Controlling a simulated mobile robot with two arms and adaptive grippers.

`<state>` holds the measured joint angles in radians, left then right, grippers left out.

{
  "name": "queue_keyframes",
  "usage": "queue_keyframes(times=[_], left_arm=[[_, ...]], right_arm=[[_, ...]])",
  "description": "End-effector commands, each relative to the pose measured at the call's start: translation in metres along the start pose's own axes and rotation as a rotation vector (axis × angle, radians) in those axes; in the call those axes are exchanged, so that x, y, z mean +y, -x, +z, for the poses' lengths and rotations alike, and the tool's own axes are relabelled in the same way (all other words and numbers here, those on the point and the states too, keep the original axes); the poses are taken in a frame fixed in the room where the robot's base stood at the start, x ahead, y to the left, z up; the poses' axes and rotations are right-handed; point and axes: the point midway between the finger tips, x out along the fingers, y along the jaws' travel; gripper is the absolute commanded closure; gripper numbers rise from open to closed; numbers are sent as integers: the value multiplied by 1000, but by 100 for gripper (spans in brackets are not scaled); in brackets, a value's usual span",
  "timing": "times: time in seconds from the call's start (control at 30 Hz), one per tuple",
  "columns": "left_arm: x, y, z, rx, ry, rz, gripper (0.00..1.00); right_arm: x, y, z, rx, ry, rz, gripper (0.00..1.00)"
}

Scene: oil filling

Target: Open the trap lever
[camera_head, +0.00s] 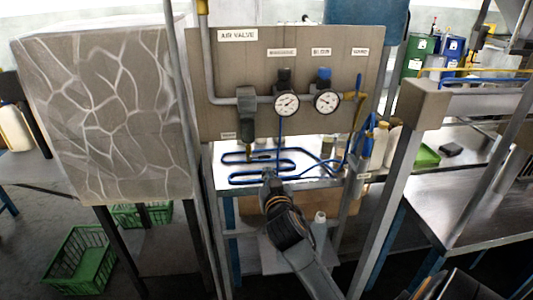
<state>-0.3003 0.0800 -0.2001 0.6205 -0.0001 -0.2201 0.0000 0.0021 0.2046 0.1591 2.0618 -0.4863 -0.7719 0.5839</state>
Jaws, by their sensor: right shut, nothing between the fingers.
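The panel (340,60) carries a grey pipe, two round gauges and a label reading "AIR VALVE". A dark grey trap-like body (246,108) hangs at the pipe's end on the panel's lower left, with a small narrow outlet under it. I cannot pick out its lever for certain. My right gripper (269,176) is shut and empty. It points up toward the panel, below and slightly right of the trap body, and looks apart from it. The fingertips are small and dark against the blue hose. My left gripper is not in view.
A coiled blue hose (262,163) lies on the bench behind my right gripper. White bottles (379,142) stand right of the panel. A stone-patterned box (100,115) stands at left, with a green crate (80,262) on the floor. A metal frame post (395,195) rises at right.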

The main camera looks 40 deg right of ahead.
Motion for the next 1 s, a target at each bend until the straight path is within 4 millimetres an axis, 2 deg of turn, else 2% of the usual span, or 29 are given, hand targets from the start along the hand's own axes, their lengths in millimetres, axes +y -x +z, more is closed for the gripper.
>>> queue_keyframes(times=[0.03,0.13,0.57,0.77,1.0], left_arm=[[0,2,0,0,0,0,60],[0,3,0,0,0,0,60],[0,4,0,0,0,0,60],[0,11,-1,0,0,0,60],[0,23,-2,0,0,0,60]], right_arm=[[4,3,-16,25,-14,10,100],[9,7,-31,50,-29,23,100],[10,5,-34,56,-31,25,100],[11,-20,-38,57,-29,25,100],[12,-72,-42,56,-30,26,100]])
